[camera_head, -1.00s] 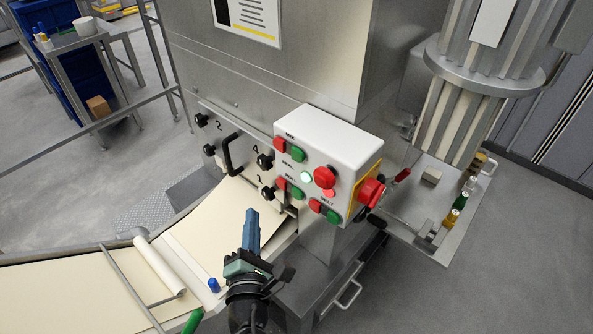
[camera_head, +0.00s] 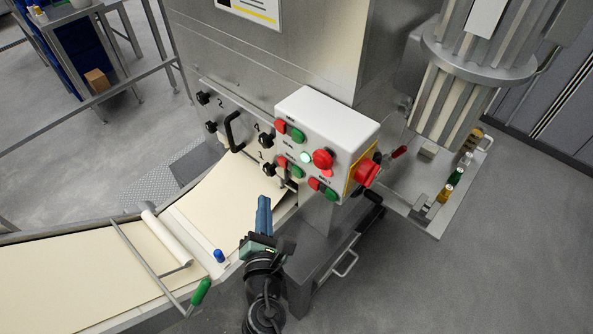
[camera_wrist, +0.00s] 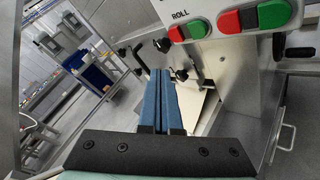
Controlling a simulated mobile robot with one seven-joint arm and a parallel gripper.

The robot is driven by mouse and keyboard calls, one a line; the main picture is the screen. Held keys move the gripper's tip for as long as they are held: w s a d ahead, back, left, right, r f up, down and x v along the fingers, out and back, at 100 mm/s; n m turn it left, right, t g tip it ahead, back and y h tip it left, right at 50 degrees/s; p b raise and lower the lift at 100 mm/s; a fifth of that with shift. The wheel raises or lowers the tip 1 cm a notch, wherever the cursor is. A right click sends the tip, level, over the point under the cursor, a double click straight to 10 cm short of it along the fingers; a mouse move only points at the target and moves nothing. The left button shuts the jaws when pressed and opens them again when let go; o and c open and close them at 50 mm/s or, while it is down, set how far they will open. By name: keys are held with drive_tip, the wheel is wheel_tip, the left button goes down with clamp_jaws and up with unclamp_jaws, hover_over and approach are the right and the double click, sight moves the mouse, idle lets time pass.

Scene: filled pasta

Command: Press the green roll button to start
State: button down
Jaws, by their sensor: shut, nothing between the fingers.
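The white control box (camera_head: 335,118) stands on the machine front with paired red and green buttons. The green roll button (camera_head: 297,170) is in the pair at the box's left side, beside its red partner (camera_head: 282,161). In the wrist view the ROLL label sits above the green roll button (camera_wrist: 198,28) and its red partner (camera_wrist: 176,34). My gripper (camera_head: 263,200) is below and left of the box, over the dough sheet's right end. Its blue fingers (camera_wrist: 160,75) are shut together and empty, apart from the button, which shows above and right of the fingertips.
Green and red belt buttons (camera_head: 330,194) sit close to the right. Black knobs (camera_head: 267,169) and a black handle (camera_head: 235,130) project from the machine front.

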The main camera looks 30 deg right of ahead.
sight(292, 170)
drive_tip(key=w+d+p, duration=0.1)
drive_tip(key=w+d, duration=0.1)
drive_tip(key=d, duration=0.4)
drive_tip(key=shift+w+d, duration=0.2)
drive_tip(key=shift+d, duration=0.1)
drive_tip(key=shift+d, duration=0.1)
idle(1.8)
drive_tip(key=shift+w+d+p, duration=0.15)
drive_tip(key=shift+d+p, duration=0.1)
drive_tip(key=shift+p, duration=0.05)
drive_tip(key=shift+w+d+r, duration=0.1)
drive_tip(key=shift+d, duration=0.35)
idle(0.7)
drive_tip(key=shift+a, duration=0.1)
drive_tip(key=shift+s+a, duration=0.25)
drive_tip(key=shift+a, duration=0.45)
drive_tip(key=shift+s+a+b, duration=0.2)
drive_tip(key=shift+s+a, duration=0.1)
drive_tip(key=shift+a, duration=0.5)
drive_tip(key=shift+s+a+b, duration=0.25)
drive_tip(key=shift+a, duration=0.5)
drive_tip(key=shift+s+a+b, duration=0.2)
drive_tip(key=shift+s+a, duration=0.1)
drive_tip(key=shift+a, duration=0.5)
